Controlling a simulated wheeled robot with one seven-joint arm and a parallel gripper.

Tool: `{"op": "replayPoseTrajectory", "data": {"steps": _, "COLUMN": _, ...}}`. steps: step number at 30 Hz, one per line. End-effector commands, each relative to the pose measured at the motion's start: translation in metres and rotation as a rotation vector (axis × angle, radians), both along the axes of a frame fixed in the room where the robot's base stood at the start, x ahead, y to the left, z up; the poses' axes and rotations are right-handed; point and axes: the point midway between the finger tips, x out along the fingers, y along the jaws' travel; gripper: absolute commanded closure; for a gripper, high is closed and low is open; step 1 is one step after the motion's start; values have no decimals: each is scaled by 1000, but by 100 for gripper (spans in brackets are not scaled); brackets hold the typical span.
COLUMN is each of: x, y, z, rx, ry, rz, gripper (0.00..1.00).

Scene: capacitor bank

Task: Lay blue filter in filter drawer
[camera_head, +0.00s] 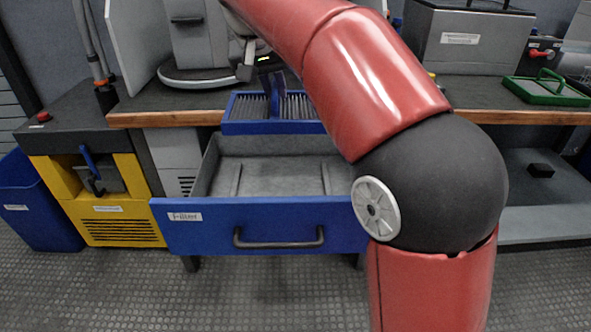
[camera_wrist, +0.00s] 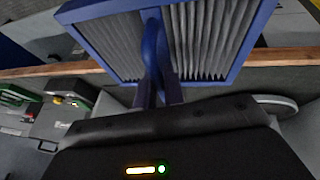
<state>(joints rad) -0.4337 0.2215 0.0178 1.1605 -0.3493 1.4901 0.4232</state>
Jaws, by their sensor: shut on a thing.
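The blue filter (camera_head: 240,128) has a blue frame and grey pleats. In the head view it hangs level above the back of the open filter drawer, beside the bench edge. My gripper (camera_wrist: 158,95) is shut on the filter's blue handle, and the frame with its pleats (camera_wrist: 210,40) fills the top of the wrist view. The filter drawer (camera_head: 190,225) has a blue front, a "Filter" label and a dark handle. Its visible grey floor is empty. My arm hides its right end.
A wooden-edged bench (camera_head: 165,119) runs behind the drawer. A green framed piece with a handle (camera_head: 548,92) and a grey box (camera_head: 465,38) stand on it at right. A yellow unit (camera_head: 118,222) and a blue bin (camera_head: 38,215) stand at left.

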Motion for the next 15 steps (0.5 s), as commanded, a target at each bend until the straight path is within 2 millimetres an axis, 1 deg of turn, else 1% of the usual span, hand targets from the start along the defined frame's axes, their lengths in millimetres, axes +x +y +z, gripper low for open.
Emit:
{"op": "replayPoseTrajectory", "data": {"steps": 2, "x": -2, "y": 1, "z": -1, "rx": 1, "ry": -1, "rz": 1, "gripper": 100}}
{"op": "replayPoseTrajectory", "data": {"steps": 5, "x": -2, "y": 1, "z": -16, "rx": 0, "ry": 0, "rz": 2, "gripper": 100}}
{"op": "replayPoseTrajectory", "data": {"steps": 15, "x": -3, "y": 0, "z": -107, "rx": -1, "ry": 3, "rz": 1, "gripper": 100}}
